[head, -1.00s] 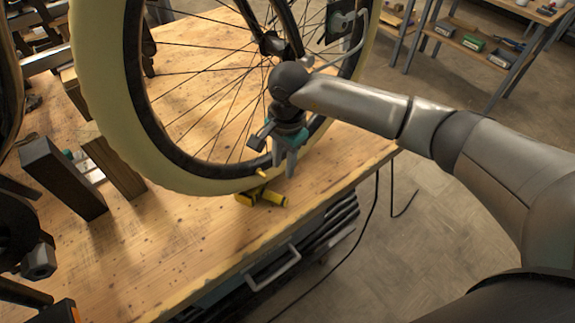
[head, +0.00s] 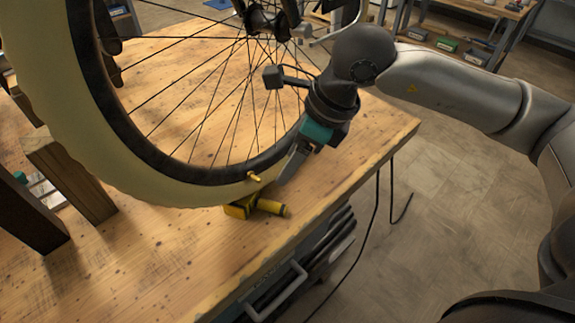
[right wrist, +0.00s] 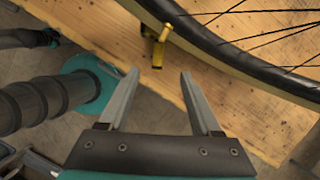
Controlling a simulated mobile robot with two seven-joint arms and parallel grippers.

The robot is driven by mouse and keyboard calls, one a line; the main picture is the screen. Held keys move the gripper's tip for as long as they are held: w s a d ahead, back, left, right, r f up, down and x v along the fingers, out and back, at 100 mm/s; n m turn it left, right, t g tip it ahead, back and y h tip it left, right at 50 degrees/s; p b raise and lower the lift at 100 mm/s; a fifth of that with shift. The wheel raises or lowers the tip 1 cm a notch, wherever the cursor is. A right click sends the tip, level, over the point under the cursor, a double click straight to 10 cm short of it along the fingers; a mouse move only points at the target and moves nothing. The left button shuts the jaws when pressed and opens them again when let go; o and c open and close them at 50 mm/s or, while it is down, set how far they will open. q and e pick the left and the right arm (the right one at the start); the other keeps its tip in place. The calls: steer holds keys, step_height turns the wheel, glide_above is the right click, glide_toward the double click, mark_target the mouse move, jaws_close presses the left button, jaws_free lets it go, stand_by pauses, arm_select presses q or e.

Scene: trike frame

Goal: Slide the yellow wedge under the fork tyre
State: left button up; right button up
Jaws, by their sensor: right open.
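My right gripper (head: 287,178) is open and empty, above the bench just up and right of the wedge. In the right wrist view the open fingers (right wrist: 159,76) point towards the wedge (right wrist: 159,45), which appears beyond and between the fingertips, with a gap. My left gripper is out of view.
Dark wooden blocks (head: 68,178) stand at the left. The bench (head: 160,270) is clear in front of the wedge; its right edge is close by.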

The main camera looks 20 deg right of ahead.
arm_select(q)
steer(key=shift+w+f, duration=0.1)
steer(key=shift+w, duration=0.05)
arm_select(e)
steer(key=shift+s, duration=0.15)
steer(key=b, duration=0.4)
glide_toward(264, 201)
steer(key=x, duration=0.8)
steer(key=shift+f, duration=0.15)
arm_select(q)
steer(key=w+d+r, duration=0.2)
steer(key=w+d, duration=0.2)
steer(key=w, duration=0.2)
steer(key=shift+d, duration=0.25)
arm_select(e)
steer(key=shift+a+f, duration=0.15)
steer(key=shift+f, duration=0.3)
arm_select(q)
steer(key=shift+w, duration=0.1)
arm_select(e)
jaws_close()
